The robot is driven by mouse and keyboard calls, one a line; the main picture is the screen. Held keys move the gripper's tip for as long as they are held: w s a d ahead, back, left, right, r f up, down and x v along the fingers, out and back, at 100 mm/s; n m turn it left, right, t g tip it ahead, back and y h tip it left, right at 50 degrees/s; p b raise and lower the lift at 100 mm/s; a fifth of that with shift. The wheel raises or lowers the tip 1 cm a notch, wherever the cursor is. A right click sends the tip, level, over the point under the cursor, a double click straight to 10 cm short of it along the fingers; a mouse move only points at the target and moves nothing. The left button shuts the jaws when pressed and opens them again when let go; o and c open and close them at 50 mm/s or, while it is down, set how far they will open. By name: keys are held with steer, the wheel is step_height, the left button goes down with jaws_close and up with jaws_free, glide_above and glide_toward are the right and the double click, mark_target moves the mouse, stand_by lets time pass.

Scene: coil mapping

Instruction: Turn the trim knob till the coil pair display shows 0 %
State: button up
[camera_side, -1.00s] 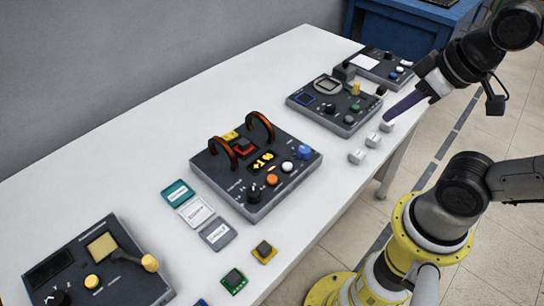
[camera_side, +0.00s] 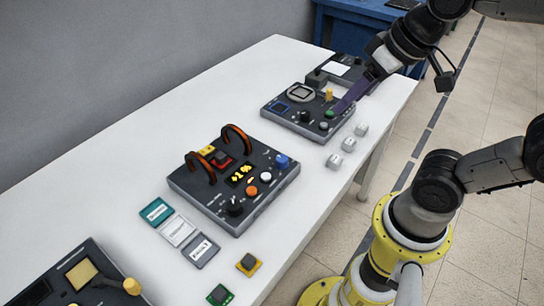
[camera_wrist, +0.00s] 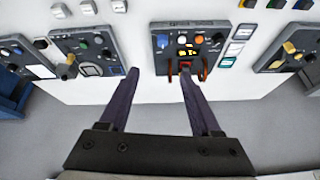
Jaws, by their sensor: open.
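The coil pair panel (camera_side: 218,205) is a dark box with two orange-black hoops (camera_side: 237,138) around a red block. Its display (camera_side: 240,173) shows yellow characters that seem to start with a plus; the digits are too blurred to read surely. A black knob (camera_side: 235,206) sits at the front corner and a blue knob (camera_side: 282,160) at the right; the labels are too small to tell which is the trim knob. My gripper (camera_wrist: 158,72) is open and empty, with long purple fingers. In the side view it appears over the neighbouring panel (camera_side: 285,122), apart from the coil panel.
An orange button (camera_side: 251,191) and a white button (camera_side: 266,177) lie between the knobs. Cards (camera_side: 178,231) lie left of the coil panel, small white blocks (camera_side: 348,144) right of it. Another panel (camera_side: 70,280) with a yellow-ended lever stands at lower left. The table's back strip is clear.

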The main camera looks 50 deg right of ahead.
steer(key=w+g, duration=0.1)
steer(key=w, duration=0.2)
steer(key=w+f, duration=0.1)
steer(key=w, duration=0.2)
steer(key=w+f+m+g, duration=0.1)
steer(key=w, duration=0.2)
steer(key=shift+w+a+g, duration=0.2)
steer(key=shift+w+g, duration=0.1)
steer(key=g, duration=0.3)
glide_above(282, 157)
step_height(282, 157, down, 7)
step_height(282, 157, down, 15)
steer(key=shift+a+r, duration=0.1)
steer(key=shift+r, duration=0.1)
jaws_close()
